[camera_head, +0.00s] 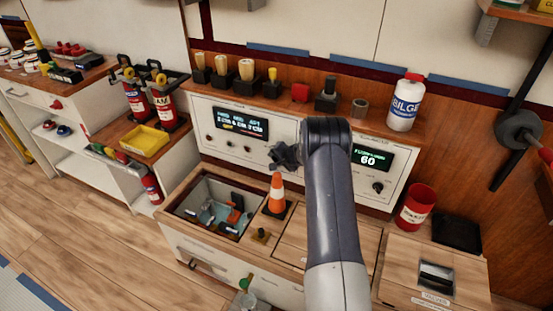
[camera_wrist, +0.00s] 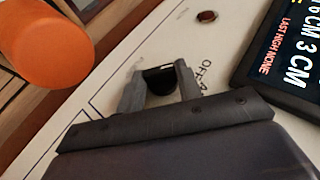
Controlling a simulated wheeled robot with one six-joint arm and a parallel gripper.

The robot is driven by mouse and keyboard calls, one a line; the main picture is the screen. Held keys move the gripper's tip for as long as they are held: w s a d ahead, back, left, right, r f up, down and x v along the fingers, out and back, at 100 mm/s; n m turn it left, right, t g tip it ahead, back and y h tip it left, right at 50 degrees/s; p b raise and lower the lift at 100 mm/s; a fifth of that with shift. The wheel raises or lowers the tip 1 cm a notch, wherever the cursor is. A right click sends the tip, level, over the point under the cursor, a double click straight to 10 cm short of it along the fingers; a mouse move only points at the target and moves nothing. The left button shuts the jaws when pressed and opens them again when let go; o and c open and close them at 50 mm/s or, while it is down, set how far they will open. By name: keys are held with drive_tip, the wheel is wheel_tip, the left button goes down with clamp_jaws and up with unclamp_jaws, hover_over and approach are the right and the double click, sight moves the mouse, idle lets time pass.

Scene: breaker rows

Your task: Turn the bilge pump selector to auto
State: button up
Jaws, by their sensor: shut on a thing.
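The selector knob (camera_wrist: 158,83) is a small black knob on the cream panel (camera_wrist: 110,85), seen in the wrist view. My gripper (camera_wrist: 160,72) has one finger on each side of it and is shut on it. Part of a printed label starting with "OFF-A" shows just right of the knob; the rest is hidden by my gripper. I cannot tell which way the knob points. In the head view my gripper (camera_head: 286,155) is at the panel front, right of the lit display (camera_head: 240,122), and hides the knob.
An orange and white cone (camera_head: 276,193) stands close below my gripper; its orange top (camera_wrist: 42,45) shows in the wrist view. An open bin (camera_head: 172,212) of loose items is at lower left. A second display (camera_head: 370,159) and dark knob (camera_head: 378,187) are to the right.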

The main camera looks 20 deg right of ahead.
drive_tip(key=shift+d+f+t+y+b, duration=0.1)
drive_tip(key=shift+f+t+y+b, duration=0.35)
drive_tip(key=shift+b, duration=3.45)
drive_tip(key=t+y+b, duration=0.1)
drive_tip(key=b, duration=0.7)
drive_tip(key=m+t+b, duration=0.1)
drive_tip(key=t+b, duration=0.1)
drive_tip(key=b, duration=0.6)
drive_tip(key=shift+s+f+y+b, duration=0.15)
drive_tip(key=shift+f+y+b, duration=0.15)
drive_tip(key=shift+y+b, duration=0.1)
drive_tip(key=m+t+b, duration=0.1)
drive_tip(key=b, duration=0.3)
drive_tip(key=shift+d+t+y+b, duration=0.1)
drive_tip(key=shift+t+y+b, duration=0.15)
drive_tip(key=shift+y+b, duration=0.1)
drive_tip(key=shift+m+t+y+b, duration=0.35)
drive_tip(key=shift+t+b, duration=0.25)
drive_tip(key=shift+t, duration=0.2)
drive_tip(key=o, duration=1)
drive_tip(key=shift+r, duration=0.1)
drive_tip(key=shift+c, duration=0.2)
